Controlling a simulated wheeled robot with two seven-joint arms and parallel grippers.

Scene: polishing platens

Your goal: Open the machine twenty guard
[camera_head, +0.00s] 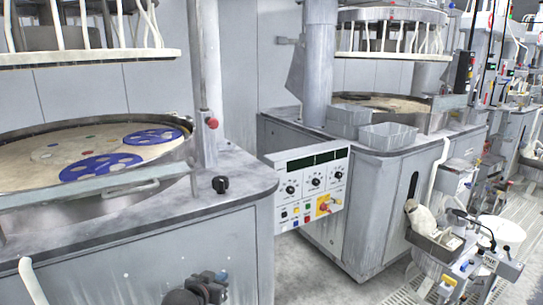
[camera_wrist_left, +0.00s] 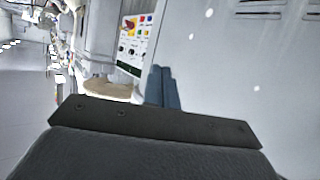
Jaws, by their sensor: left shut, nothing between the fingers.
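A low guard panel (camera_head: 95,187) with a pale bar handle (camera_head: 132,190) stands along the front edge of the near polishing machine's round platen (camera_head: 30,172). I cannot read a machine number on it. My left gripper (camera_head: 221,276) is low in front of the near machine's cabinet, below and to the right of the guard, and apart from it. Its fingers also show in the left wrist view (camera_wrist_left: 162,88), together and empty. The guard is not recognisable in the left wrist view. My right gripper is not in view.
Blue carriers (camera_head: 103,166) lie on the near platen. A black knob (camera_head: 220,184) and a post with a red button (camera_head: 211,123) stand at the machine's corner. A control panel (camera_head: 312,186) is to the right. A second machine (camera_head: 352,205) stands beyond it.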

